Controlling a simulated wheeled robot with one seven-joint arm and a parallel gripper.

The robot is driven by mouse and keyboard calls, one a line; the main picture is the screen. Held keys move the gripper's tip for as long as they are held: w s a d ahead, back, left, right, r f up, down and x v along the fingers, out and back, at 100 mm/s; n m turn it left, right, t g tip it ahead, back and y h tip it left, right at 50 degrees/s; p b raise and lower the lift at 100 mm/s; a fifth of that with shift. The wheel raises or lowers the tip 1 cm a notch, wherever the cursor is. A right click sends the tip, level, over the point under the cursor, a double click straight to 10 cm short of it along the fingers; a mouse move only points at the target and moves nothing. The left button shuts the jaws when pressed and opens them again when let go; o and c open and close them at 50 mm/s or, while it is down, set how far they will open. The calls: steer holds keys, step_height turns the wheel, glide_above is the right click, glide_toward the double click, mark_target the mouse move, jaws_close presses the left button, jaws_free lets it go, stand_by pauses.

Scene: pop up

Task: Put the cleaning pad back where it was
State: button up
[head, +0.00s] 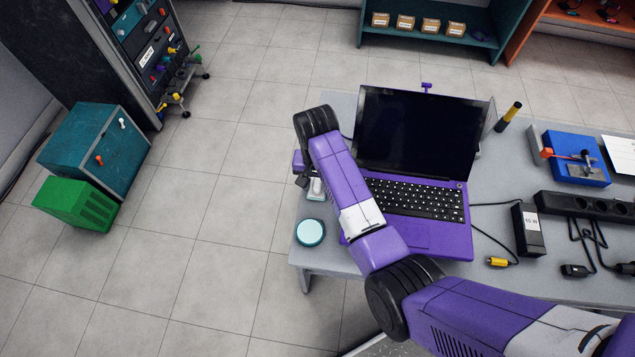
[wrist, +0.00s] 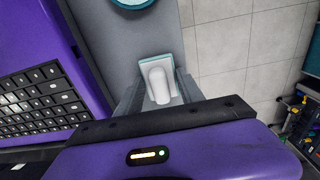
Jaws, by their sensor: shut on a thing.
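The cleaning pad (head: 317,190), a small pale teal block with a rounded white grip, is at the left edge of the grey table. In the wrist view the pad (wrist: 157,70) sits between the two grey fingers of my gripper (wrist: 158,94). My gripper (head: 308,183) is shut on it, low over the table, left of the laptop. I cannot tell whether the pad touches the tabletop. A round light-blue disc with a teal rim (head: 310,232) lies on the table nearer the front; its edge shows in the wrist view (wrist: 132,2).
An open purple laptop (head: 425,231) stands close to the right of my gripper. A charger (head: 527,230), a power strip (head: 590,205), cables and a blue device (head: 577,172) are farther right. The floor left of the table (head: 210,210) is clear.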

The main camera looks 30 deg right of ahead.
mark_target(317, 183)
steer(key=o, duration=1.2)
step_height(317, 183, up, 12)
steer(key=shift+a+r, duration=0.1)
stand_by(0.3)
